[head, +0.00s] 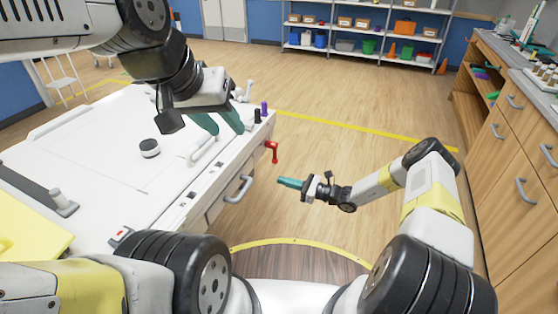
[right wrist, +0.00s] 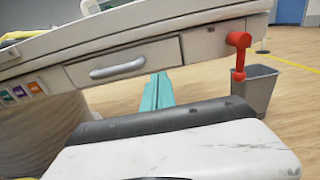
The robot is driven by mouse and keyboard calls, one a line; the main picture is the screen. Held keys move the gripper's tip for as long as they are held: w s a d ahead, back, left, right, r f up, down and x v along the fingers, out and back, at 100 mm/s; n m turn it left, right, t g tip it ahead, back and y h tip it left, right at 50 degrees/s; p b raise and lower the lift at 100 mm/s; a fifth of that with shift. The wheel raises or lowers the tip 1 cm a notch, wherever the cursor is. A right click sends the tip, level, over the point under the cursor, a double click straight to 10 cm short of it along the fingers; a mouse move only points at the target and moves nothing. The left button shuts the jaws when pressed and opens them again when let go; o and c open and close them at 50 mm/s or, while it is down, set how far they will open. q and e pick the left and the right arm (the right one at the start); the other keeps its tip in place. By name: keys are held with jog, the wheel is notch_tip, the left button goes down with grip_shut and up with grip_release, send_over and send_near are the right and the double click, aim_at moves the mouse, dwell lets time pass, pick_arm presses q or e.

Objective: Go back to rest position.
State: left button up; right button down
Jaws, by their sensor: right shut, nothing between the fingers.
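My left gripper (head: 222,122) hangs over the right part of the white-topped bench (head: 95,135) in the head view. Its two teal fingers stand apart with nothing visible between them, so it is open. My right gripper (head: 290,183) is in front of the bench's drawer side, over the floor, pointing left. Its teal fingers are shut together and empty. They also show side by side in the right wrist view (right wrist: 157,92), below the bench's drawer (right wrist: 122,64).
A red crank (head: 272,150) sticks out from the bench corner near my right gripper. A round black-and-white knob (head: 149,148) sits on the bench top. Wooden cabinets (head: 515,150) line the right side. A grey bin (right wrist: 255,88) stands beyond the crank. Floor between bench and cabinets is clear.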

jog(key=s+d+r+n+g+h, duration=0.25)
jog(key=s+r+n, duration=0.2)
jog(key=r, duration=0.55)
jog(key=s+d+r+n+g+h, duration=0.25)
jog(key=r+n, duration=0.35)
jog(key=r, duration=0.3)
jog(key=s+d+r+n+g+h, duration=0.15)
jog(key=s+r+n+h, duration=0.3)
jog(key=r, duration=0.55)
jog(key=s+d+r+n+t+h, duration=0.2)
jog(key=s+d+r, duration=0.4)
jog(key=s, duration=0.4)
jog(key=s+d+r+n+t+h, duration=0.3)
jog(key=s+d+r+n+t, duration=0.2)
jog(key=s+r, duration=0.4)
jog(key=shift+s+d, duration=0.6)
jog(key=shift+s, duration=0.05)
jog(key=shift+a+h, duration=0.1)
jog(key=shift+h, duration=0.15)
